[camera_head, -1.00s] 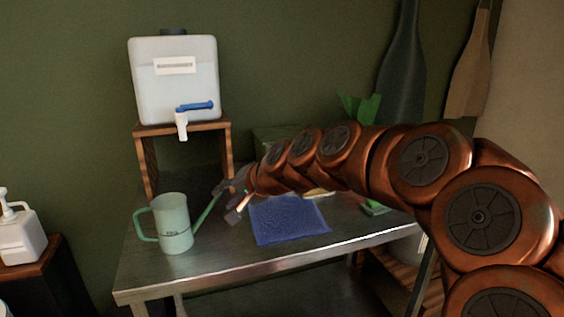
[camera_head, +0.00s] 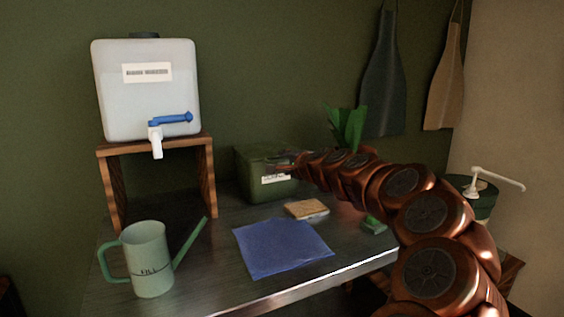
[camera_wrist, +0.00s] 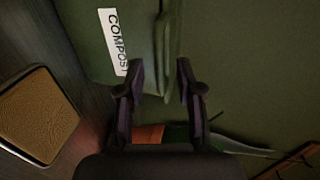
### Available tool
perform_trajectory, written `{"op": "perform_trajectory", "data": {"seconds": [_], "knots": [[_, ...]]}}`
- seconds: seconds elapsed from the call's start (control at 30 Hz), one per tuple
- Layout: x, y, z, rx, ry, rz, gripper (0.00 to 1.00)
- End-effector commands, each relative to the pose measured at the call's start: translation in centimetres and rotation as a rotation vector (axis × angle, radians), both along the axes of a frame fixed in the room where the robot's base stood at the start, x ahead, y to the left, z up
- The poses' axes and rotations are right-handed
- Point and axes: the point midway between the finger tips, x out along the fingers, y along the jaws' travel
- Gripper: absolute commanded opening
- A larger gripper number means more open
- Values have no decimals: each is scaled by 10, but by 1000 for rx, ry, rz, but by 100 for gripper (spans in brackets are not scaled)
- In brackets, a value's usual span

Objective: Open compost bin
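The compost bin (camera_head: 252,178) is a dark green box with a white label, standing at the back of the metal table against the wall. Its lid looks shut. In the wrist view the bin (camera_wrist: 90,55) fills the top, turned sideways, with its COMPOST label at the left. My gripper (camera_head: 280,164) is at the front right of the bin near the lid's edge. In the wrist view my gripper (camera_wrist: 160,72) is open, and the raised lid edge (camera_wrist: 162,45) lies ahead between its two fingertips. I cannot tell whether the fingers touch it.
A watering can (camera_head: 150,262) stands at the table's front left, beside a blue cloth (camera_head: 282,248). A tan sponge-like block (camera_head: 307,209) lies in front of the bin. A water tank (camera_head: 148,95) sits on a wooden stand (camera_head: 208,185) at left. A green plant (camera_head: 345,125) is behind my arm.

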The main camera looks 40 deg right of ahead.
Motion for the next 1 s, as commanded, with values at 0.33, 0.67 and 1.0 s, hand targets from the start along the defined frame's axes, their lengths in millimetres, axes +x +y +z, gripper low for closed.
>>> {"op": "perform_trajectory", "data": {"seconds": [0.33, 0.67, 1.0], "knots": [[22, -9, -5, -1, 0, -3, 36], [22, -10, -5, -1, 0, -4, 32], [22, -10, -5, -1, 0, -4, 0]]}}
